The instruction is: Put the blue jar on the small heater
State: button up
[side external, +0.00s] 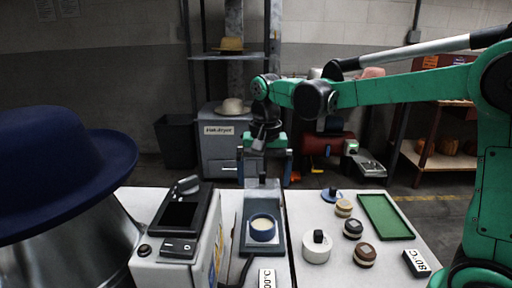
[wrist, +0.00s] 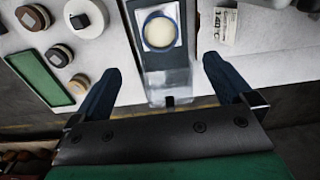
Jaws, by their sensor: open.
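The blue jar (side external: 262,228), open-topped with pale cream contents, stands upright on the square plate of the small grey heater (side external: 248,246). In the wrist view the jar (wrist: 145,33) sits within the plate at the top centre, on the heater (wrist: 160,78). My gripper (side external: 265,168) is open and empty at the rear end of the heater. In the wrist view its two blue fingers (wrist: 160,70) are spread on either side of the heater's near end, apart from the jar.
A larger machine (side external: 172,262) and a blue hat (side external: 62,158) stand left. To the right are a white round piece with a black knob (side external: 316,252), several small jars, a blue disc (side external: 332,196) and a green tray (side external: 385,217). A temperature label (side external: 416,263) lies at the right.

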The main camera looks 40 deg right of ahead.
jog(key=s+a+f+n+t, duration=0.1)
jog(key=s+n+t, duration=0.6)
jog(key=s+n, duration=0.1)
jog(key=shift+s+a+n, duration=0.15)
jog(key=shift+s+n, duration=0.2)
jog(key=shift+n, duration=0.05)
jog(key=shift+c, duration=0.2)
dwell(0.6)
